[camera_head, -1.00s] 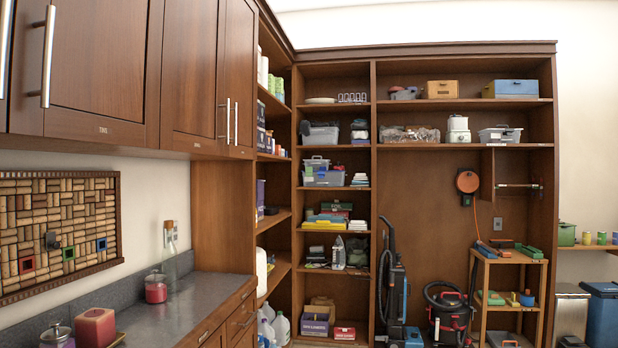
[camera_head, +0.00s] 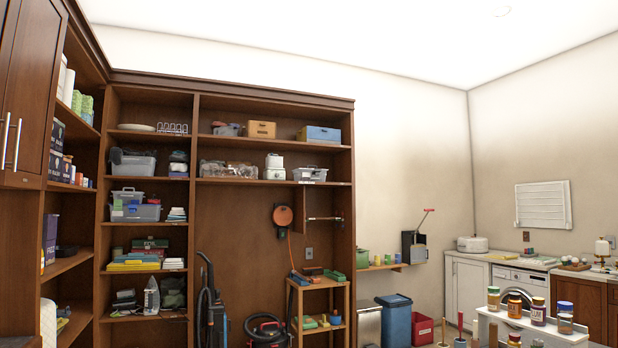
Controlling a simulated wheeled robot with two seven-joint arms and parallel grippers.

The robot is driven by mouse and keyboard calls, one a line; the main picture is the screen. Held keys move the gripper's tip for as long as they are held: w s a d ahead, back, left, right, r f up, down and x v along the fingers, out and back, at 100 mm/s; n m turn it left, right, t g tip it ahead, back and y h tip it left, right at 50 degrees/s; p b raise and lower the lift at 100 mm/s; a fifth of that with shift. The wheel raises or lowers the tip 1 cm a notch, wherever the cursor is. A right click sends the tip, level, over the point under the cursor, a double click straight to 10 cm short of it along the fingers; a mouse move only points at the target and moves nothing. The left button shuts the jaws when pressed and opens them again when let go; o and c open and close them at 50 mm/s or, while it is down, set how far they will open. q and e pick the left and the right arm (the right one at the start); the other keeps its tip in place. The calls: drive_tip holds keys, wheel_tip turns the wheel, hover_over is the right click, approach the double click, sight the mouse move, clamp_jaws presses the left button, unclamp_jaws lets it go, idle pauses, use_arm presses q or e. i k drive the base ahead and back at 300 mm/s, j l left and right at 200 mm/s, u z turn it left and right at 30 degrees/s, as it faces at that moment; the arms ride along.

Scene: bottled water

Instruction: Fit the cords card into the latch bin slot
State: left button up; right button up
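I cannot make out a cords card in the head view. Several bins stand on the brown shelving, and their labels are too small to read, so I cannot tell which is the latch bin. A small light bin with a raised handle (camera_head: 310,174) sits at the right on the second shelf. Grey bins (camera_head: 133,165) and a stacked pair of clear-grey bins (camera_head: 135,211) sit in the left column. A blue box (camera_head: 320,134) and a tan box (camera_head: 262,130) stand on the top shelf. Neither of my grippers is in view.
A vacuum cleaner (camera_head: 210,312) and a small wooden rack (camera_head: 322,300) stand before the shelving. A blue trash bin (camera_head: 394,322) and a red bin (camera_head: 423,330) are to its right. A white shelf with jars (camera_head: 530,328) is at the lower right.

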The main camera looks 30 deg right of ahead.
sight(303, 175)
drive_tip(key=i+z, duration=0.3)
drive_tip(key=i, duration=4.45)
drive_tip(key=l, duration=0.1)
